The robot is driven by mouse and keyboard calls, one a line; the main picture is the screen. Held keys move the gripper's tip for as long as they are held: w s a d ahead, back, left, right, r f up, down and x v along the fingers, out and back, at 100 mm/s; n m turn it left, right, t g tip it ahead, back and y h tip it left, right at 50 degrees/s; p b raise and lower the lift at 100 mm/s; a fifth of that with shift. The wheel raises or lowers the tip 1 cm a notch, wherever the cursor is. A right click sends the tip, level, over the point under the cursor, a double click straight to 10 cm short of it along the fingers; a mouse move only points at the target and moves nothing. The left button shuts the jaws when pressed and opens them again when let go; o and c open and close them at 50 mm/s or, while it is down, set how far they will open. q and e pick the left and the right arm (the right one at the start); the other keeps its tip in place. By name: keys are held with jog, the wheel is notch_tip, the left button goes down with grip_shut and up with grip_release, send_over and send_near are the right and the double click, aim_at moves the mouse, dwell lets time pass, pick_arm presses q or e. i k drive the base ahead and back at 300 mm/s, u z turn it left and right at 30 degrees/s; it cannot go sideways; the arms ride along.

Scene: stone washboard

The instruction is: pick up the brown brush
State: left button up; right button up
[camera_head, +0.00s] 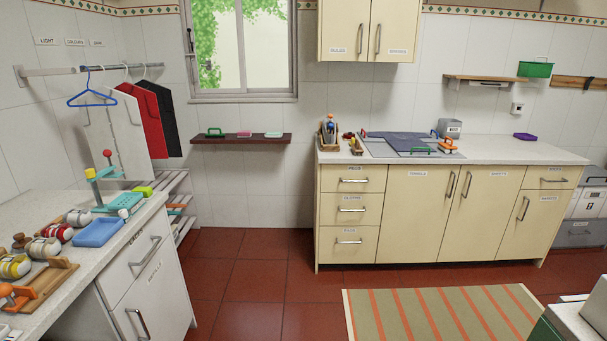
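I cannot single out a brown brush with certainty. A small brown item (353,144) stands on the right counter beside a wooden caddy (329,134); it is too small to tell what it is. An orange brush-like item (447,145) and a green-handled one (423,150) lie by the grey washboard area (395,143). Another green-handled item (215,133) sits on the dark wall shelf. Neither of my grippers is in view.
The right counter (510,151) stands along the back wall above cream cupboards. A striped rug (440,315) lies on the red tiled floor, which is open between the counters.

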aim_at(358, 150)
jog(key=i, duration=1.45)
jog(key=z, duration=0.65)
